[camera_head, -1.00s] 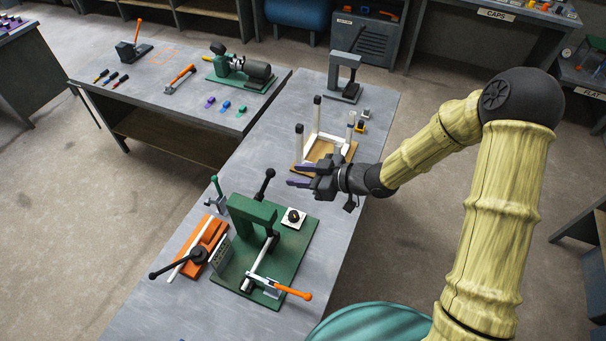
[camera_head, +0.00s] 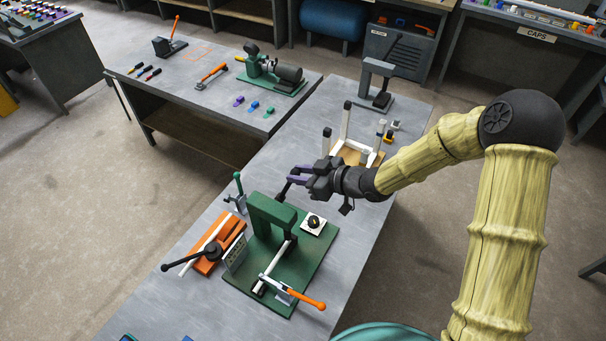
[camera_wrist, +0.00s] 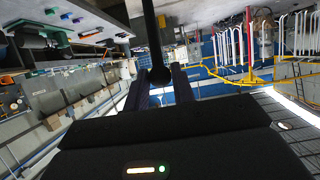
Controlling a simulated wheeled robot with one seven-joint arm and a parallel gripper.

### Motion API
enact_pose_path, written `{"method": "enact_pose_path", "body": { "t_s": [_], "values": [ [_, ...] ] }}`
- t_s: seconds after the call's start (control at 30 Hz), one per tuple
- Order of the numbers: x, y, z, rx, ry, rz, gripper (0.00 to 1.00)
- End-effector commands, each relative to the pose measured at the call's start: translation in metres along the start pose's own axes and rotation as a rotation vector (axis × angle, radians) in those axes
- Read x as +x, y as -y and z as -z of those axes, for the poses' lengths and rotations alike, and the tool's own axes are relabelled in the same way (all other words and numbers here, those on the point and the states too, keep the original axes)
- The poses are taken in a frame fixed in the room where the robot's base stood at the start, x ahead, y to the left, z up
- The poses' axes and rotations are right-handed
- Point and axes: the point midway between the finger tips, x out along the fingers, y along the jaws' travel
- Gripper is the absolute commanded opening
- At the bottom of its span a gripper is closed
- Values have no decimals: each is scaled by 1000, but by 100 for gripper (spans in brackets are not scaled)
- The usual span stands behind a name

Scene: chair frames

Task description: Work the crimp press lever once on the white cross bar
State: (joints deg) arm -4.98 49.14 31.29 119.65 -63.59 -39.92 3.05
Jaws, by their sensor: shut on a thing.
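The green crimp press (camera_head: 272,214) stands on its green base plate on the near bench. The white cross bar (camera_head: 276,264) lies across this base, with one end under the press head and the other by an orange-handled clamp (camera_head: 295,293). My gripper (camera_head: 287,186) is at the top of the black press lever (camera_head: 281,196), behind the press head. In the wrist view the purple fingers (camera_wrist: 158,88) are shut on the black lever (camera_wrist: 153,38), whose round knob sits between them. The lever's lower end is partly hidden by the press.
An orange fixture (camera_head: 222,247) with a black handle and pale rod stands left of the press. A white-legged chair frame (camera_head: 359,153) lies behind my gripper. A black dial on a white plate (camera_head: 313,223) is right of the press. Another press (camera_head: 376,84) stands farther back.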

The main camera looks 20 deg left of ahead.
Motion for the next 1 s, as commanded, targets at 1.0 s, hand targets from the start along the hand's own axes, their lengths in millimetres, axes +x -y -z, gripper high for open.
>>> {"method": "enact_pose_path", "body": {
  "t_s": [1.0],
  "values": [
    [-38, -1, -52, 0, 2, -3, 10]
  ]
}}
